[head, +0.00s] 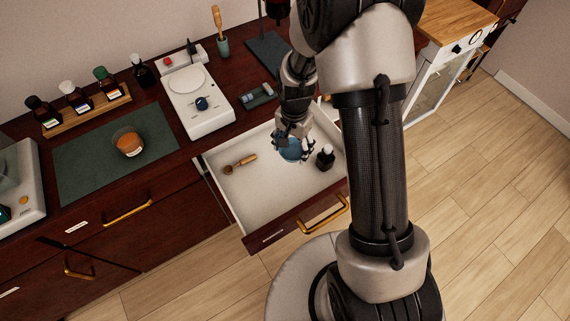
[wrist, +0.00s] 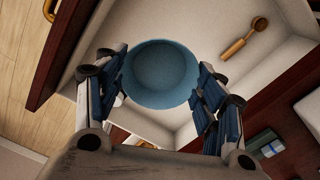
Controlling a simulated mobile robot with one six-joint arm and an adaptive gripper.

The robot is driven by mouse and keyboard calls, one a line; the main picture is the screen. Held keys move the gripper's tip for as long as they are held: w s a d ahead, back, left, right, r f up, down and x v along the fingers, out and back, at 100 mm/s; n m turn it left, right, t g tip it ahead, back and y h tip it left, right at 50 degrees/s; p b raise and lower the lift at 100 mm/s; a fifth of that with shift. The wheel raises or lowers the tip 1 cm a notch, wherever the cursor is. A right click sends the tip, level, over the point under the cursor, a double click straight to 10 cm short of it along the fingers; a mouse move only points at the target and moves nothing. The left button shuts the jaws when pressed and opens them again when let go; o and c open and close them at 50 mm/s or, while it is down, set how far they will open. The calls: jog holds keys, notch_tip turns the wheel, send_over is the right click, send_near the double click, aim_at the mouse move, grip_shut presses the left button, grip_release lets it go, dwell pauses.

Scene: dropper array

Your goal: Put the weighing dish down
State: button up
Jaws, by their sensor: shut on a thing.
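The weighing dish (wrist: 162,72) is a round blue dish, seen from above between my fingers in the wrist view. In the head view the dish (head: 291,154) shows partly below my gripper (head: 293,142), over the open drawer (head: 232,208). My gripper also shows in the wrist view (wrist: 160,97), shut on the dish with a finger on each side. The dish looks level and lies inside the drawer's outline. I cannot tell whether its base touches the drawer floor.
In the drawer, a wooden-handled scoop (head: 240,162) lies left of the dish and a dark bottle (head: 325,157) stands to its right. The drawer's front is clear.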

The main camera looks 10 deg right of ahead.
aim_at(291, 184)
jog(key=shift+f+m, duration=0.3)
notch_tip(291, 184, down, 20)
jog(key=b, duration=0.5)
jog(key=shift+a+r, duration=0.1)
jog(key=shift+r, duration=0.05)
jog(key=shift+s, duration=0.1)
jog(key=shift+f, duration=0.25)
jog(key=o, duration=0.9)
jog(key=shift+r, duration=0.1)
